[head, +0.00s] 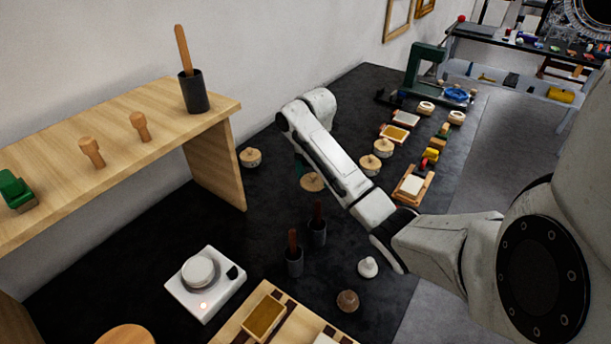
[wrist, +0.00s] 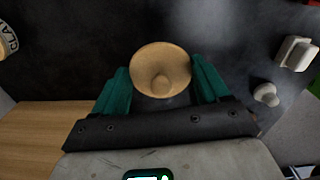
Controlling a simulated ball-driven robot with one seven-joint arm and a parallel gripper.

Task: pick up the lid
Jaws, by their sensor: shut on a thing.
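The lid (wrist: 160,62) is a round, pale wooden disc with a small knob in the middle. In the wrist view it sits between the two green fingers of my gripper (wrist: 160,78), which is shut on it from both sides. In the head view the lid (head: 313,183) shows just left of my forearm, over the dark worktop. One green finger of my gripper (head: 300,166) shows beside it; the rest is hidden behind my arm. I cannot tell how far the lid is above the worktop.
Similar round lidded pots stand at the left (head: 250,157) and right (head: 383,148) of my arm. Two dark cups with brown handles (head: 294,261) stand in front. A wooden shelf (head: 165,112) is at the left, with a white device (head: 205,283) below.

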